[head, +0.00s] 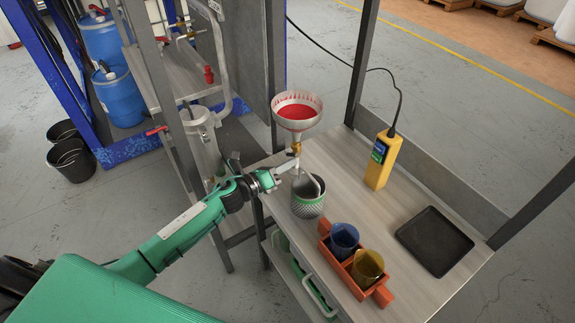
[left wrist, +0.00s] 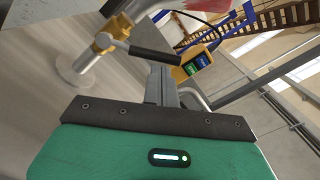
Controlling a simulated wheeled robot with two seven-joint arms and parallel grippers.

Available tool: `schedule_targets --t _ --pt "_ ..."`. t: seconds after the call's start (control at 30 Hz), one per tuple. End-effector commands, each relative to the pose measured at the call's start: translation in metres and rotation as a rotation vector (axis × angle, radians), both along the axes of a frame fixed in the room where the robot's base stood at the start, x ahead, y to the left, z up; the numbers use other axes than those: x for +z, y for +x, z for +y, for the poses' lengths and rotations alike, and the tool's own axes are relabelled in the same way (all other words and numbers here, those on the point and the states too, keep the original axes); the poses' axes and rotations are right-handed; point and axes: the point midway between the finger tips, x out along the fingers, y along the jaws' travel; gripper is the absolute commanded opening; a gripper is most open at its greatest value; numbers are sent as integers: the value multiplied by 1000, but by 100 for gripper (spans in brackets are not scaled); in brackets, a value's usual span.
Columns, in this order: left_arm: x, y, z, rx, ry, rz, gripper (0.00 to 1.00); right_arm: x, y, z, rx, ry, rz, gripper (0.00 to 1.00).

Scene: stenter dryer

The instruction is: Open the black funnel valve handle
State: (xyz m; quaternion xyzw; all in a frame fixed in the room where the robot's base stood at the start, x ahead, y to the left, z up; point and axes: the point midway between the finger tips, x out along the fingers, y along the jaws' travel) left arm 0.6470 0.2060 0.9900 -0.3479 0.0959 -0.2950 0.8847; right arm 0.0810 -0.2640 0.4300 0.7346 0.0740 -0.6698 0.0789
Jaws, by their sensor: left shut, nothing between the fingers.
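The funnel (head: 298,112) holds red liquid and stands above the table's left edge, with a brass valve (head: 296,148) under it. In the left wrist view the black valve handle (left wrist: 155,53) sticks out sideways from the brass valve (left wrist: 104,44), pointing right. In the head view the handle is too small to make out. My left gripper (head: 287,168) reaches in from the left, just below the valve. Its fingers (left wrist: 160,75) are shut and empty, with the tips close to the handle; I cannot tell if they touch it. My right gripper is out of view.
A textured metal cup (head: 308,206) stands below the funnel. A red-orange holder (head: 382,296) carries a blue and a yellow cup. A yellow device (head: 383,160) with a cable and a black tray (head: 435,241) are on the table (head: 340,165). Metal posts frame the table.

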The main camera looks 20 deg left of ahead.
Motion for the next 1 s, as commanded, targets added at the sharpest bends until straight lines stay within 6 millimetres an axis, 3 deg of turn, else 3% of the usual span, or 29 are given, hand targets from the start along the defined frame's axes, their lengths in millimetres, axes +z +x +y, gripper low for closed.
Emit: schedule_targets --t 0.6,1.0 --pt "32 14 19 2 -358 277 0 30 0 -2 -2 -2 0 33" --pt "39 25 31 2 -520 404 0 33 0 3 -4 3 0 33"
